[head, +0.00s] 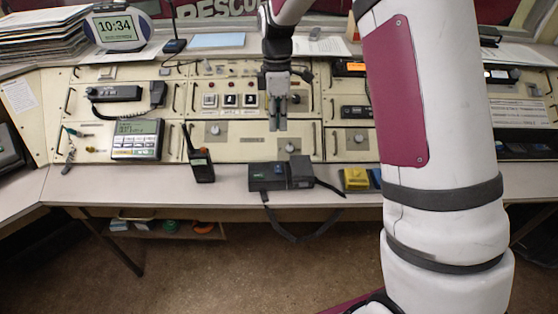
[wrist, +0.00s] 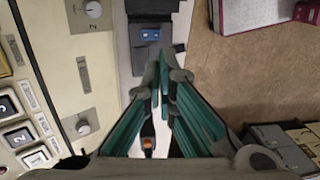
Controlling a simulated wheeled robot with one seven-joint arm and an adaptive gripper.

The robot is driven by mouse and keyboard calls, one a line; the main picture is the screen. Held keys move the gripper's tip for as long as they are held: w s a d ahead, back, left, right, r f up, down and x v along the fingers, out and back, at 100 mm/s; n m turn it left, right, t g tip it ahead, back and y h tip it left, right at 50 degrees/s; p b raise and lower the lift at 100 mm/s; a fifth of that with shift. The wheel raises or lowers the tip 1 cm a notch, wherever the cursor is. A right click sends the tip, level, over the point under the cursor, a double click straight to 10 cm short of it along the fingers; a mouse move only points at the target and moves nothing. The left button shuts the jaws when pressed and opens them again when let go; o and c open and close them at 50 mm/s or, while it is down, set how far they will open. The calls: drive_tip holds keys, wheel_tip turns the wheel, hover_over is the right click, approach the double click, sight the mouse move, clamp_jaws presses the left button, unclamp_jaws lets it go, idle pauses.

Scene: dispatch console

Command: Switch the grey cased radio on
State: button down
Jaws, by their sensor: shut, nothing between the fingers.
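The grey cased radio (head: 267,178) lies on the front ledge of the console, a dark grey box with a strap hanging over the edge. In the wrist view it is at the top centre (wrist: 150,57), with a small blue patch on a lighter grey part. Its switch cannot be made out clearly. My gripper (head: 278,126) is shut and empty, pointing down in front of the console panel, above and behind the radio in the head view. In the wrist view its fingertips (wrist: 164,62) show just below the radio in the picture, apart from it as far as I can tell.
A black handheld radio (head: 200,163) stands left of the cased radio. A yellow box (head: 355,179) lies to its right. The console panel (head: 232,141) with knobs and switches rises behind the ledge.

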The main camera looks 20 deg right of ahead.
sight(278, 169)
drive_tip(key=f, duration=0.4)
drive_tip(key=s+f, duration=0.1)
drive_tip(key=f, duration=0.9)
drive_tip(key=shift+s+a+p, duration=0.2)
drive_tip(key=shift+s+p, duration=0.15)
drive_tip(key=shift+s, duration=0.05)
drive_tip(key=shift+s+f+b, duration=0.15)
drive_tip(key=shift+f+b, duration=0.15)
drive_tip(key=shift+f, duration=0.1)
drive_tip(key=shift+r, duration=0.1)
drive_tip(key=shift+w+d+r+b, duration=0.1)
drive_tip(key=shift+w+r+b, duration=0.1)
drive_tip(key=shift+w, duration=0.2)
drive_tip(key=shift+w+d+r+b, duration=0.1)
drive_tip(key=shift+w+b, duration=0.05)
drive_tip(key=shift+w, duration=0.2)
